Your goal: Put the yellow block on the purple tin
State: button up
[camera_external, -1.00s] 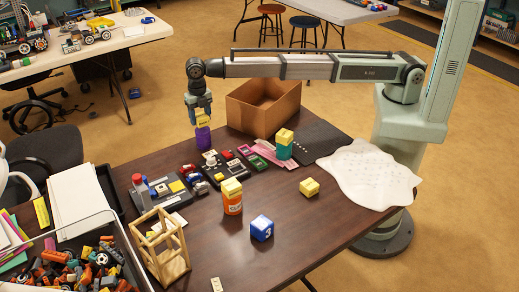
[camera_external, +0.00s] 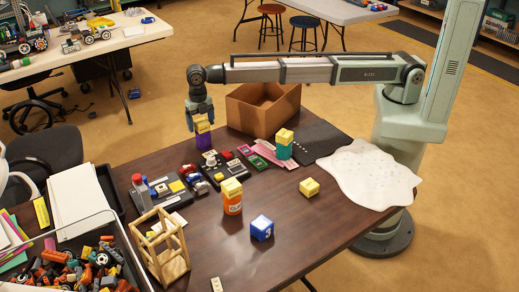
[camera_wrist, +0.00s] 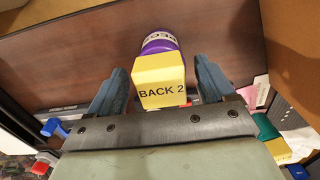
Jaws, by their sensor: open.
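A yellow block (camera_external: 203,127) sits on top of the purple tin (camera_external: 204,142), which stands near the table's far edge. In the wrist view the block (camera_wrist: 160,80) carries the label "BACK 2" and covers part of the purple tin (camera_wrist: 158,41). My gripper (camera_external: 200,119) is open and low over them. In the wrist view its fingers (camera_wrist: 160,84) stand on either side of the block, with gaps between. Other yellow blocks sit on an orange tin (camera_external: 232,206), on a teal tin (camera_external: 284,151) and on the bare table (camera_external: 309,187).
A cardboard box (camera_external: 263,108) stands just right of my gripper. Dark trays of small parts (camera_external: 170,183) lie in front of the tin. A blue numbered cube (camera_external: 262,228), a wooden frame (camera_external: 160,247) and a white sheet (camera_external: 365,173) are farther off. The right front table is clear.

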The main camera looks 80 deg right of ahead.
aim_at(201, 121)
jog(key=shift+r, duration=0.1)
notch_tip(201, 121, up, 12)
dwell(0.6)
